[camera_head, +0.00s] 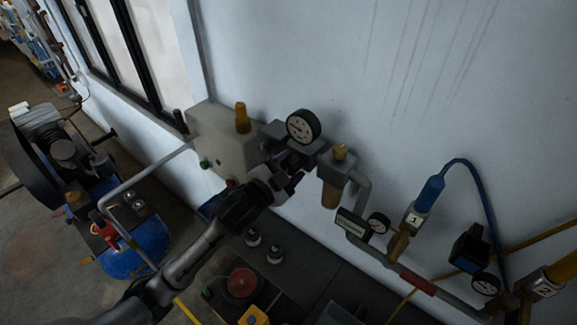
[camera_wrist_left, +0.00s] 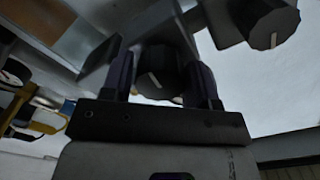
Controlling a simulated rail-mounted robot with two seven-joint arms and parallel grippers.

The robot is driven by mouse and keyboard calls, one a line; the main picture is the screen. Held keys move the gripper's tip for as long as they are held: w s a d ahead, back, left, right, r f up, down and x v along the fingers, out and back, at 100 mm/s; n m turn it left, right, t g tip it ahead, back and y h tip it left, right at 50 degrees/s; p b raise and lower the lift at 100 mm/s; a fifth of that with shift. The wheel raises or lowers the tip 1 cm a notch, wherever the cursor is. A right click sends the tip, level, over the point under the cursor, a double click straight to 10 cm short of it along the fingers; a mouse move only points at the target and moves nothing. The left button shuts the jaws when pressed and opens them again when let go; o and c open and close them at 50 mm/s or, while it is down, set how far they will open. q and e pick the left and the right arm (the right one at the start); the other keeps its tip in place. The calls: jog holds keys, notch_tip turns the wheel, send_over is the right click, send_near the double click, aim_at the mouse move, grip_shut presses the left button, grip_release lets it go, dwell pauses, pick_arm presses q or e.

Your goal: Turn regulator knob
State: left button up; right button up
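The air regulator (camera_head: 275,133) sits on the wall pipe, with a round white-faced gauge (camera_head: 303,126) on it. My left gripper (camera_head: 288,178) reaches up from below left, just under the regulator, and hides the knob in the head view. The fingers are apart, one on each side, very close to the knob. I cannot tell if they press on it. My right gripper is not in view.
A beige box (camera_head: 222,140) with a yellow-topped post stands left of the regulator. A filter with a brown bowl (camera_head: 331,194) hangs right of it. A second dark knob-like part (camera_wrist_left: 268,22) shows beside the gripper.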

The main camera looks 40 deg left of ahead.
pick_arm(q)
jog(key=shift+o, duration=1.4)
jog(key=s+p, duration=0.4)
jog(key=s, duration=0.9)
jog(key=shift+s+d+p, duration=0.35)
jog(key=shift+s, duration=0.05)
